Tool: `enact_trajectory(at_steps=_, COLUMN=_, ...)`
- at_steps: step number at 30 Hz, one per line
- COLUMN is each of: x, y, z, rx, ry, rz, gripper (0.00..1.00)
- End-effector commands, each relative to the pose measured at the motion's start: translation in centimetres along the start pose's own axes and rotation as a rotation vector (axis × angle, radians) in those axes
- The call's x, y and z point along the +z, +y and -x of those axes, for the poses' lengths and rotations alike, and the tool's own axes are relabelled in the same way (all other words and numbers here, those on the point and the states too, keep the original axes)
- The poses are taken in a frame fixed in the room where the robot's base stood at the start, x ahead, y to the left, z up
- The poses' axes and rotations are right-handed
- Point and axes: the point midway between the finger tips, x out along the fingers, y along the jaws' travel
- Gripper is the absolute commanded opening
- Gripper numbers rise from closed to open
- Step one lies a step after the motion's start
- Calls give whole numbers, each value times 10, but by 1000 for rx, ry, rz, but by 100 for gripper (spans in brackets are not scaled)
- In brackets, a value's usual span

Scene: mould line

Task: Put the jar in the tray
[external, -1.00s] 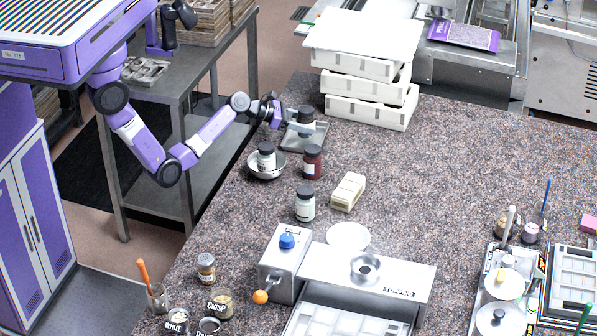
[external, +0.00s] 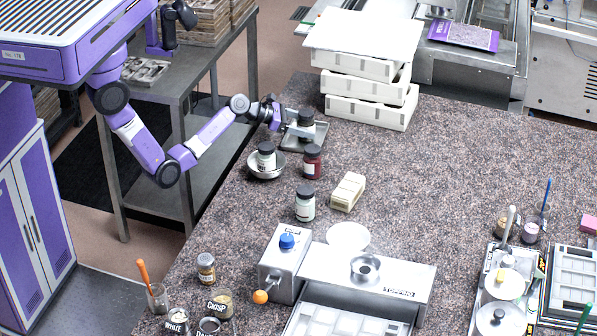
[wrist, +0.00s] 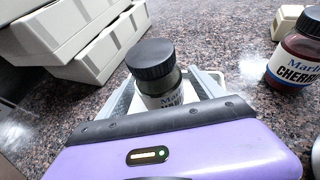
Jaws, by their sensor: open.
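The jar (external: 306,117) has a black lid, dark greenish contents and a pale label. It stands upright within the small grey metal tray (external: 288,146) and appears to rest on its floor. The jar's base is hidden behind my gripper in the wrist view.
A cherry jar (external: 312,161) stands just in front of the tray. A white-labelled jar (external: 266,156) sits in a metal bowl (external: 266,174). Another jar (external: 305,204) and a cream block (external: 348,191) are nearer. Stacked white crates (external: 368,108) stand behind right.

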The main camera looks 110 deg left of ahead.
Motion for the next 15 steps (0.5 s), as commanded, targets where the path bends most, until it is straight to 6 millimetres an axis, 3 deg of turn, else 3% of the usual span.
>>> enact_trajectory(at_steps=15, x=-1, y=0, z=95, rx=2, ry=1, rz=1, gripper=77)
